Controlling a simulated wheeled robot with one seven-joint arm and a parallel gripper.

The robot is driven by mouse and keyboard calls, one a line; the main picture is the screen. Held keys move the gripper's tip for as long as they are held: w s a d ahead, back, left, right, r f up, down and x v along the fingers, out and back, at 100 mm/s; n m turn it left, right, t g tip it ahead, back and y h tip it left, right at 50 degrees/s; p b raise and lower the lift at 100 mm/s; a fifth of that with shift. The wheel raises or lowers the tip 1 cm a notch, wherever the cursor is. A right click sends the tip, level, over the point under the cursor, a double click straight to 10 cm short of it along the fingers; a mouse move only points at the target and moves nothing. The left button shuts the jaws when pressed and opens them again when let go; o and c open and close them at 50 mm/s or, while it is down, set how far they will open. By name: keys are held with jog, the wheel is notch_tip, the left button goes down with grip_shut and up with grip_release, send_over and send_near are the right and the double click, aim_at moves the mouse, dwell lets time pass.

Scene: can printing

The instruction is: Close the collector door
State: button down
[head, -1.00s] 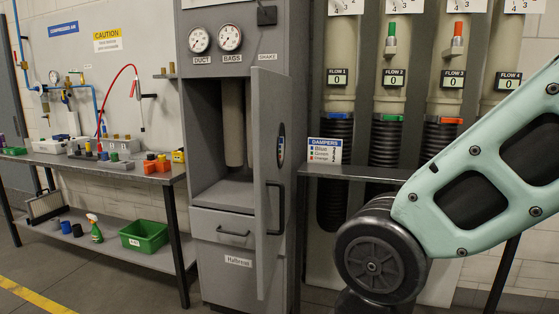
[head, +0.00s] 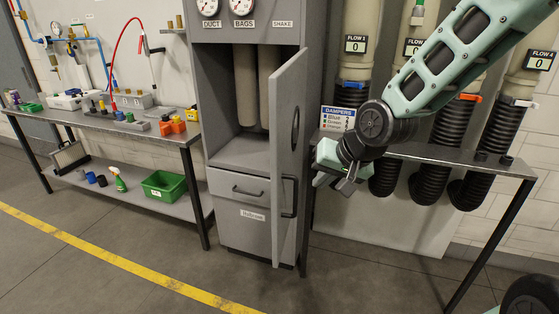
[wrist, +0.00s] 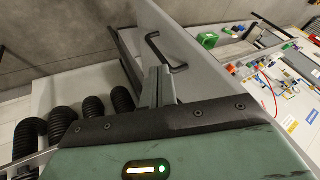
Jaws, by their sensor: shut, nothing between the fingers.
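The collector door (head: 283,150) is a tall grey panel, standing open from the grey cabinet (head: 237,152), seen nearly edge-on. Its black handle (head: 290,197) is on the face turned to the right. My gripper (head: 346,186) is to the right of the door, on its handle side, with a visible space between them. In the wrist view the shut fingers (wrist: 156,92) point towards the door (wrist: 190,62), and the handle (wrist: 165,52) shows just beyond them. The fingers appear empty and apart from the handle.
A metal table (head: 430,155) with black hoses stands behind and right of my gripper. A workbench (head: 160,136) with a green bin (head: 165,186) below is at left. The floor (head: 150,250) before the cabinet is clear. Open shelf space shows inside the cabinet.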

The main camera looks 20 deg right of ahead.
jog(key=w+d+r, duration=0.1)
jog(key=w, duration=0.1)
jog(key=p, duration=0.2)
send_near(280, 191)
notch_tip(280, 191, down, 4)
jog(key=w, duration=0.2)
jog(key=shift+w+a+f+m+t, duration=0.25)
jog(key=shift+w+a+m+t, duration=0.05)
jog(key=shift+a+m, duration=0.1)
dwell(0.4)
